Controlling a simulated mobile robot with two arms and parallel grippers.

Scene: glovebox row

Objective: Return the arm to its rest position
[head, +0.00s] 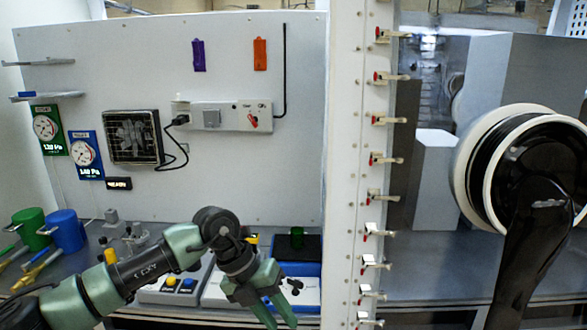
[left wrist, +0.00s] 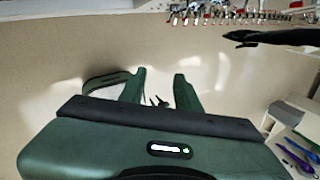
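My left arm (head: 150,268) reaches in from the lower left of the head view, over the bench. Its green gripper (head: 277,316) hangs at the lower middle, with the fingers pointing down. In the left wrist view the two green fingers (left wrist: 159,78) stand apart with a clear gap, and nothing is held between them. My right gripper shows in neither view.
A panel with yellow and blue buttons (head: 180,284) lies behind the arm. A white clamp-lined post (head: 347,160) and a black glove port (head: 525,165) stand right.

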